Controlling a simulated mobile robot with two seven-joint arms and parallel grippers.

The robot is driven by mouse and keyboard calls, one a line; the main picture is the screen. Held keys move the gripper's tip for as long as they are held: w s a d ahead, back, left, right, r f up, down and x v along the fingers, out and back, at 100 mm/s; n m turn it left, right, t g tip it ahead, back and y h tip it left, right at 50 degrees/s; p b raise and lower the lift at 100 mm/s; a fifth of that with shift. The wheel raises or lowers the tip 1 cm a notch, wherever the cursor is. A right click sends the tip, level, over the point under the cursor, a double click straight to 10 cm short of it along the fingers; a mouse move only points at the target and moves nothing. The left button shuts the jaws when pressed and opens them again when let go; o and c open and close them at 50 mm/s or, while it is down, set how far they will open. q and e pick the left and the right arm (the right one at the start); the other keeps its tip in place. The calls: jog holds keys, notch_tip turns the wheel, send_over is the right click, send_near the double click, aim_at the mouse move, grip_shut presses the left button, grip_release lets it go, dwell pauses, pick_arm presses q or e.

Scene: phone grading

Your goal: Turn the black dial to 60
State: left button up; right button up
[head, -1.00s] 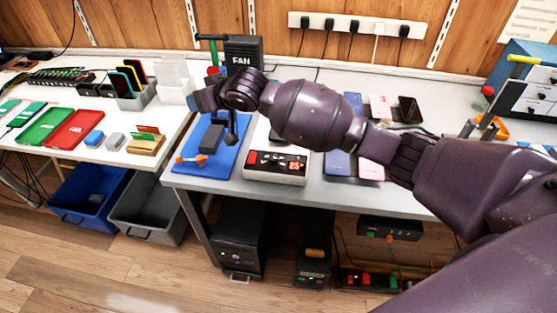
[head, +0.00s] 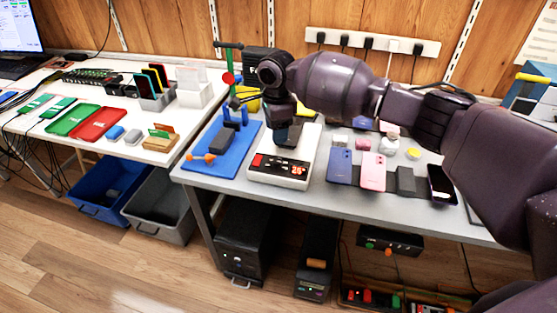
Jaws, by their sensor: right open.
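A white heating device (head: 268,178) with a dark front panel stands on the grey table. Its red display (head: 298,170) appears to read 25°. I cannot clearly make out the black dial; a dark round spot in the middle of the panel may be it. My right gripper (head: 288,136) points down over the device's top, behind the front panel. It is open, with nothing visible in it, and hides part of the top. I cannot tell whether it touches the device. My left gripper is not in view.
A blue mat (head: 222,165) with a black holder and an orange-handled tool (head: 203,157) lies left of the device. A blue phone (head: 340,165) and a pink phone (head: 373,172) lie to its right. A green stand (head: 231,70) rises behind the mat.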

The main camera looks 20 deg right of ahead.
aim_at(277, 161)
jog(key=shift+m, duration=0.6)
notch_tip(277, 161, down, 10)
jog(key=b, duration=0.2)
jog(key=shift+r+b, duration=0.25)
jog(key=shift+b, duration=0.1)
jog(key=shift+f, duration=0.7)
jog(key=shift+c, duration=0.4)
